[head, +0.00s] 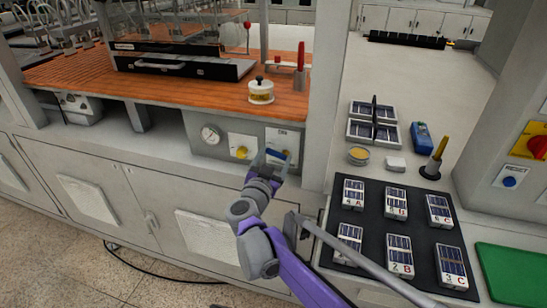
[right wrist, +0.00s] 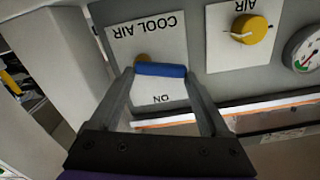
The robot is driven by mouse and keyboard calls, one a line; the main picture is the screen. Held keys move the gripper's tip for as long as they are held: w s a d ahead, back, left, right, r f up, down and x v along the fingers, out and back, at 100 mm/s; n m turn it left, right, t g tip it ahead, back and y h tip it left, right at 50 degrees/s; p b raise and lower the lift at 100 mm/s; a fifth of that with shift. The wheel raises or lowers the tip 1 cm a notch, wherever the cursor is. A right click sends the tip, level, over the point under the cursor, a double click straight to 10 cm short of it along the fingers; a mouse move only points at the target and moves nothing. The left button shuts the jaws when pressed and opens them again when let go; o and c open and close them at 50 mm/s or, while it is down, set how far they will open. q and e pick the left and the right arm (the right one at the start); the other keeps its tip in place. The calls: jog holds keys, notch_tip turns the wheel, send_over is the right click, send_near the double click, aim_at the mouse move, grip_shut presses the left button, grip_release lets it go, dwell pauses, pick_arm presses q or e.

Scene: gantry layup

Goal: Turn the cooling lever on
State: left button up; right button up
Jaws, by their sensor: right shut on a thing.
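The cooling lever has a blue handle (right wrist: 160,70) lying crosswise in front of a white plate (right wrist: 130,35) marked COOL AIR and ON. In the right wrist view the plate appears upside down, and the handle lies between the two labels. A brass-coloured part shows just behind the handle. My right gripper (right wrist: 160,75) is shut on the handle, one finger at each end. In the head view the right gripper (head: 276,162) is at the plate (head: 284,134) on the front panel below the wooden top, and it partly hides the lever. My left gripper is not in view.
Beside the plate are a yellow AIR knob (head: 241,153) and a round gauge (head: 210,134). A wooden worktop (head: 190,92) overhangs the panel, with a white pot (head: 261,93) near its edge. A white pillar stands to the right. A black mat (head: 372,212) holds several solar cells.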

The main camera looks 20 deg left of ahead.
jog(key=m, duration=0.3)
jog(key=shift+d+r+m+p, duration=0.3)
jog(key=shift+r+m+p, duration=0.05)
jog(key=shift+r+m, duration=0.05)
jog(key=m, duration=0.3)
jog(key=shift+d+r+m+p, duration=0.15)
jog(key=shift+d+m+p, duration=0.15)
jog(key=shift+d, duration=0.05)
jog(key=m, duration=0.3)
jog(key=shift+d+r+m, duration=0.1)
jog(key=shift+d+m, duration=0.2)
jog(key=shift+d, duration=0.05)
jog(key=shift+d+m+p, duration=0.2)
jog(key=shift+m, duration=0.7)
jog(key=shift+d+m+p, duration=0.15)
jog(key=shift+d+m, duration=0.05)
jog(key=shift+m, duration=0.7)
jog(key=o, duration=1.2)
jog(key=s, duration=1.1)
jog(key=shift+a, duration=0.15)
jog(key=shift+f, duration=0.2)
